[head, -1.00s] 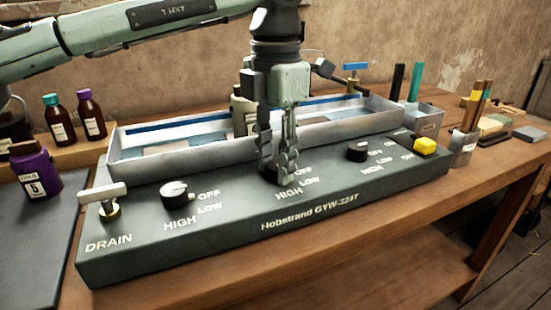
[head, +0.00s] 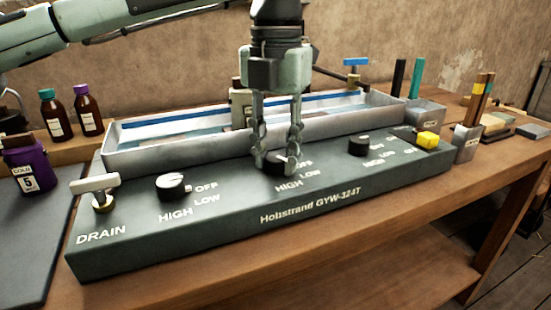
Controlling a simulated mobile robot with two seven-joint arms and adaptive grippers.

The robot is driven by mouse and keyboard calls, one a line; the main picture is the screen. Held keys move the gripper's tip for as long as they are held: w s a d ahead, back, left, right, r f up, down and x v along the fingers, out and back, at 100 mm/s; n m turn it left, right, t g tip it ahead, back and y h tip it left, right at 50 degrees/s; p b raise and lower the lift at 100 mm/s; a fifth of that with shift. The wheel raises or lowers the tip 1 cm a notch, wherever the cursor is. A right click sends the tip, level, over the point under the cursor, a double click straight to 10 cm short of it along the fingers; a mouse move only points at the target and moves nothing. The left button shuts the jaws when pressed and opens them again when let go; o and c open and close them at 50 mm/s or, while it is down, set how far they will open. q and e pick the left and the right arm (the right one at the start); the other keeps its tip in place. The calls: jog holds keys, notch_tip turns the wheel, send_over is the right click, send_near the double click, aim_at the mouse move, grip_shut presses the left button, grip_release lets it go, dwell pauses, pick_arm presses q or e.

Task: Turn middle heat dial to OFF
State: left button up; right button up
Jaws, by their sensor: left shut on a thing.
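The middle heat dial (head: 277,170) is a black knob on the sloped front panel of the dark green unit (head: 226,231). The labels OFF, LOW and HIGH are beside it. My left gripper (head: 277,163) comes down from above and is shut on this dial, with one finger on each side. The fingers cover much of the dial, so I cannot tell which label it points to. The left heat dial (head: 173,187) and the right heat dial (head: 358,146) are black knobs standing clear of the gripper. My right gripper is not in view.
A metal tray (head: 135,160) with liquid lies behind the panel. A DRAIN valve handle (head: 95,184) is at left and a yellow button (head: 427,140) at right. Brown bottles (head: 88,108), a purple jar (head: 32,168) and a tool holder (head: 466,143) stand at the sides.

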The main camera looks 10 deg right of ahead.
pick_arm(q)
jog(key=n+b, duration=0.3)
jog(key=n, duration=0.5)
jog(key=shift+d, duration=0.15)
jog(key=shift+n+b, duration=0.4)
jog(key=shift+n, duration=0.5)
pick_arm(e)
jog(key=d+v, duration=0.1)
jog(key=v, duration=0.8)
pick_arm(q)
jog(key=shift+n, duration=0.4)
jog(key=shift+n+b, duration=0.4)
jog(key=shift+n, duration=0.8)
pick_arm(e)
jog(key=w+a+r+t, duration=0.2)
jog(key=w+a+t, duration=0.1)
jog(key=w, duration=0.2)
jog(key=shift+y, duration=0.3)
pick_arm(q)
jog(key=shift+r, duration=0.1)
jog(key=o, duration=1.2)
jog(key=shift+c, duration=0.2)
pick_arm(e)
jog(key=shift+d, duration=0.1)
